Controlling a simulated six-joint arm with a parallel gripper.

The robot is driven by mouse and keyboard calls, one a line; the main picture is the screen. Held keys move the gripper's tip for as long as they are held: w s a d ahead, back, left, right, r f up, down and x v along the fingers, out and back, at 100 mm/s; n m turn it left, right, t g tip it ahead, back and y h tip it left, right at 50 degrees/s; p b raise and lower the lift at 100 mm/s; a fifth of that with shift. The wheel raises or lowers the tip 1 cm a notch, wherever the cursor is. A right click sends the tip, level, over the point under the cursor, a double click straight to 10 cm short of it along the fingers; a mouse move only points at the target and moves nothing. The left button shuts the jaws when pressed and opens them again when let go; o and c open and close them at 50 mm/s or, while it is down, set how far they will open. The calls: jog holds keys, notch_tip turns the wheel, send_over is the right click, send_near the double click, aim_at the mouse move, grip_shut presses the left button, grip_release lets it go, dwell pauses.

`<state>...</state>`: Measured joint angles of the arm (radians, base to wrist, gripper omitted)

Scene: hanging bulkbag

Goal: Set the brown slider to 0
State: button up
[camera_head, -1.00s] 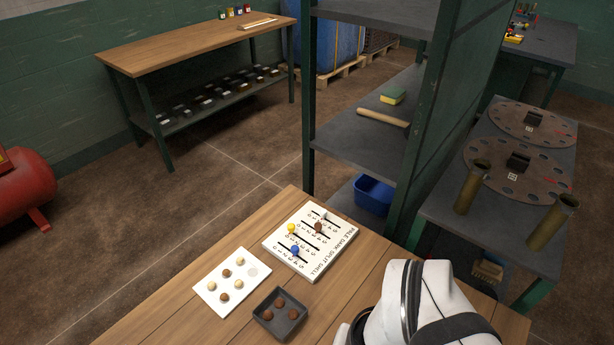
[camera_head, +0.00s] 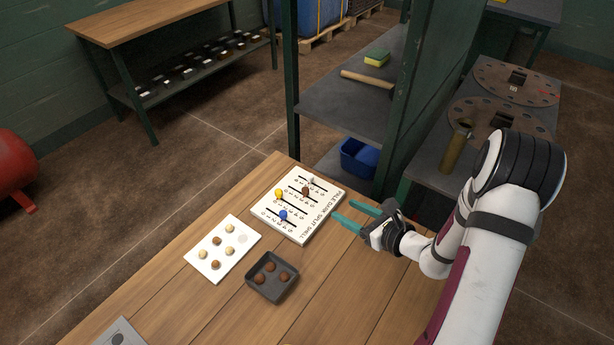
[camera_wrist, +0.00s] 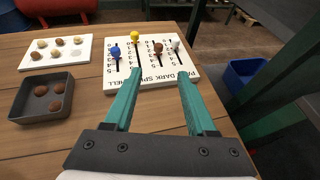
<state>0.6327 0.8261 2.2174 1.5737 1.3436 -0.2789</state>
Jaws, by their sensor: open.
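The white slider board (camera_head: 300,232) lies on the wooden table, with several slots, number scales and printed labels. The brown slider (camera_head: 306,191) has a round brown knob partway along its slot; it also shows in the wrist view (camera_wrist: 158,47). A yellow knob (camera_head: 279,193), a blue knob (camera_head: 283,215) and a grey-white knob (camera_head: 312,181) sit in the other slots. My gripper (camera_head: 345,214) has teal fingers, is open and empty, and is just to the right of the board's edge. In the wrist view its fingers (camera_wrist: 155,80) point at the board's labelled edge.
A white card (camera_head: 222,262) with several pale and brown balls lies left of the board. A dark tray (camera_head: 271,291) with brown balls stands in front. A green shelf rack (camera_head: 345,110) with a blue bin (camera_head: 359,157) rises behind the table.

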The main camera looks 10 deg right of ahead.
aim_at(306, 190)
jog(key=x, duration=1.4)
jog(key=shift+w+a, duration=0.3)
jog(key=shift+a, duration=0.05)
grip_shut()
dwell(0.4)
